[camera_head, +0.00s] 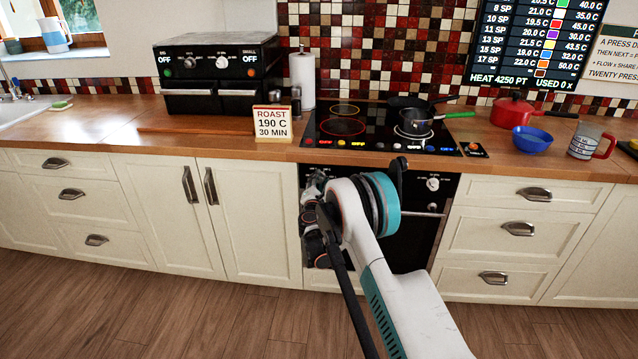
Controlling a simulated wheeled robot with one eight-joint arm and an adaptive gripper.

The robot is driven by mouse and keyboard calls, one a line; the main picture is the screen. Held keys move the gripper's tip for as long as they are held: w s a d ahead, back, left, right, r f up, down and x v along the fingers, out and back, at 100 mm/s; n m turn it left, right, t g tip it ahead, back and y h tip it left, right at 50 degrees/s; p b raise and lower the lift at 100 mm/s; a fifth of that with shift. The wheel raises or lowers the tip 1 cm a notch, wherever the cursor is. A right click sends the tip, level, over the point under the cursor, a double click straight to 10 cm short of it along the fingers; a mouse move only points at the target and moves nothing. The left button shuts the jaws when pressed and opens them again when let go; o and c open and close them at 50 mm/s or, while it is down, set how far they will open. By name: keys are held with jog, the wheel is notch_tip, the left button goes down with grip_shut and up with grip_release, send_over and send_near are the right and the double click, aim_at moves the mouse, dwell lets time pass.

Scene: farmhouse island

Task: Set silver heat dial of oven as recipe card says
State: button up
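The recipe card (272,124) stands on the counter and reads "ROAST 190 C 30 MIN". The built-in oven (414,242) has a black front below the cooktop. A silver dial (433,184) shows at the right of its panel; its setting is too small to read. The left part of the panel is hidden by my arm. My gripper (313,213) is in front of the oven's left side, partly behind my arm. Its fingers are too dark and covered to tell whether they are open or touching anything.
A black double countertop oven (216,75) with silver, green and orange knobs shows two "OFF" displays. The black cooktop (370,150) holds pans. A blue bowl (531,139), red pot (513,111) and mug (590,142) stand at right. The wooden floor (150,310) in front is clear.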

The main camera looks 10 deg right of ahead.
jog(key=c, duration=0.4)
jog(key=shift+m, duration=0.3)
jog(key=m, duration=1.1)
jog(key=shift+m, duration=0.4)
dwell(0.3)
jog(key=o, duration=1)
jog(key=shift+f, duration=0.1)
jog(key=shift+o, duration=0.3)
jog(key=shift+f, duration=0.1)
jog(key=v, duration=1.2)
